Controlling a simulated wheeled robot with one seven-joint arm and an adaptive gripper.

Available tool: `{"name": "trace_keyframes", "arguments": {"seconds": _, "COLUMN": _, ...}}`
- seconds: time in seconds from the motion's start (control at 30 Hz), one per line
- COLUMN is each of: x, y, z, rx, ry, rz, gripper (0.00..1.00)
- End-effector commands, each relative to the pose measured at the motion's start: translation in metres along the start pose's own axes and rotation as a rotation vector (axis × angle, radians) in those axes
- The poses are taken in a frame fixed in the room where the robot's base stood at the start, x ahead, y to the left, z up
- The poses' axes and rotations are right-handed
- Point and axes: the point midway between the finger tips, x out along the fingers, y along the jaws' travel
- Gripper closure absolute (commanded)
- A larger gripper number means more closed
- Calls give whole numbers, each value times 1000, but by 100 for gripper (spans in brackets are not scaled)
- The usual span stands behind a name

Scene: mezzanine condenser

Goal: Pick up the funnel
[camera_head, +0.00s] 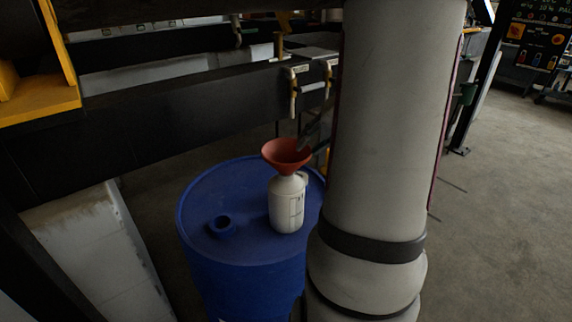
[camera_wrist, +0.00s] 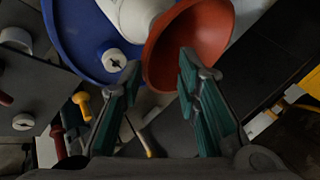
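The orange-red funnel (camera_head: 286,155) sits upright, wide end up, in the neck of a white jug (camera_head: 288,205) with a handle. The jug stands on a blue drum (camera_head: 245,248). In the wrist view the funnel (camera_wrist: 205,38) fills the upper middle, its rim edge showing between and beyond my fingertips. My gripper (camera_wrist: 160,60) is open, its two green-padded fingers apart, the right fingertip overlapping the funnel in the picture. I cannot tell whether it touches. In the head view my arm hides most of the gripper, just right of the funnel.
A dark beam (camera_head: 170,115) runs behind the drum. A pale block wall (camera_head: 95,240) stands at left. Open concrete floor (camera_head: 495,220) lies at right.

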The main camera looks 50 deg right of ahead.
Motion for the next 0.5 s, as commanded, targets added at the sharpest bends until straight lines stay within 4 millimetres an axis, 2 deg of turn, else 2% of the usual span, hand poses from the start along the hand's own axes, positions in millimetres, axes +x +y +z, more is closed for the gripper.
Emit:
{"name": "trace_keyframes", "arguments": {"seconds": 0.3, "x": 42, "y": 5, "z": 5, "rx": 1, "ry": -5, "rz": -1, "gripper": 70}}
{"name": "trace_keyframes", "arguments": {"seconds": 0.5, "x": 48, "y": 5, "z": 4, "rx": 1, "ry": -2, "rz": -1, "gripper": 70}}
